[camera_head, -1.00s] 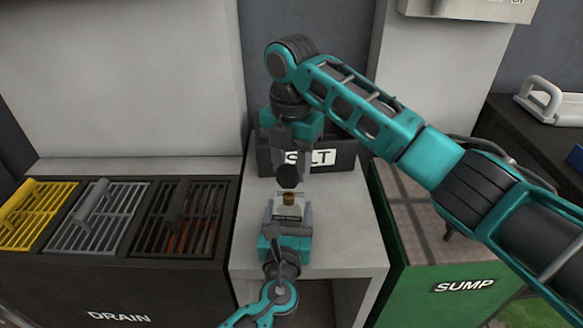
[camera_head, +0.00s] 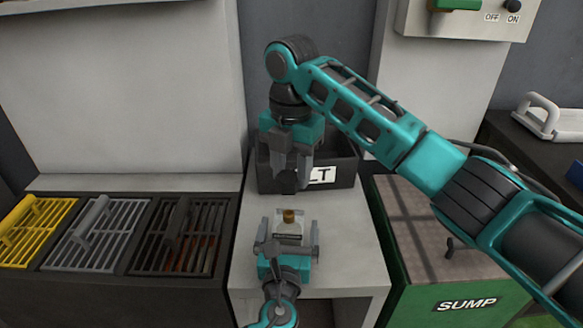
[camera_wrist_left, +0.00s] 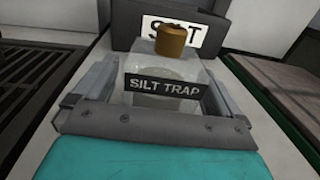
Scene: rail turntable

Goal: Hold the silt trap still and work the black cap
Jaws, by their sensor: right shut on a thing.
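The silt trap (camera_head: 287,228) is a pale, clear block with a black label and a brass-coloured neck on top. It stands upright on the grey table and also shows in the left wrist view (camera_wrist_left: 165,88). My left gripper (camera_head: 288,240) has its fingers on either side of the trap, with gaps between. The black cap (camera_head: 287,183) is off the neck, above and apart from it. My right gripper (camera_head: 290,172) points down and is shut on the cap. The neck (camera_wrist_left: 172,42) is bare.
A dark bin labelled SILT (camera_head: 335,176) stands behind the trap. Drain grates (camera_head: 100,235) in yellow, grey and black lie left. A green SUMP cabinet (camera_head: 440,285) stands right. A switch box (camera_head: 470,25) is on the wall. The table front beside the trap is clear.

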